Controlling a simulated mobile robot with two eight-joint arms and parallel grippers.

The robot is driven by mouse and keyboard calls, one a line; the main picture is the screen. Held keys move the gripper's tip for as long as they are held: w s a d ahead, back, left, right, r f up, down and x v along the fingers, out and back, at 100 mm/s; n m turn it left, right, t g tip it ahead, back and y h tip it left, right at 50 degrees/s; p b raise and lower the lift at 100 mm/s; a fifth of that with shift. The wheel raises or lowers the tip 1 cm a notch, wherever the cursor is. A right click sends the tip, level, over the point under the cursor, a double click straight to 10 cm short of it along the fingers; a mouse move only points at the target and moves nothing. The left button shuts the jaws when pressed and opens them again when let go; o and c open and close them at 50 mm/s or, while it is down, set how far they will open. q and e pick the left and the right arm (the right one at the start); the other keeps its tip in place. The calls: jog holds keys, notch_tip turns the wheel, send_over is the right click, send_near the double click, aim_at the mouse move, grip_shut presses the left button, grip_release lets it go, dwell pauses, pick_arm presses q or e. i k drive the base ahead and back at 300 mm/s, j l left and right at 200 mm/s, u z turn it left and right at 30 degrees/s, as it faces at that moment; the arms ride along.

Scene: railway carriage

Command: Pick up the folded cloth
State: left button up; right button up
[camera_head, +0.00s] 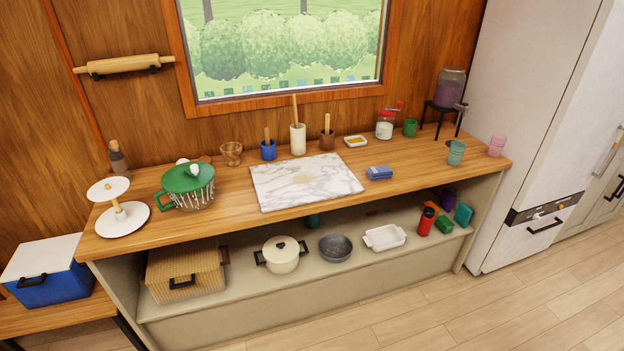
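A small folded blue cloth (379,173) lies flat on the wooden counter, just right of the white marble board. It appears as a small stack with a lighter stripe along its edge. Nothing covers it. Neither of my grippers shows in the head view.
The marble board (306,180) lies left of the cloth. A butter dish (355,141), a red-lidded jar (385,125) and a green cup (410,128) stand behind it. A teal cup (456,153) stands to the right. The counter (420,171) between is clear. Pots sit on the lower shelf.

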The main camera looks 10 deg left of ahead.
aim_at(380, 173)
jog(key=i+l+u, duration=0.3)
jog(key=i+l, duration=0.45)
jog(key=i, duration=0.45)
jog(key=i+l+u, duration=0.25)
jog(key=i+l, duration=0.8)
jog(key=i, duration=0.05)
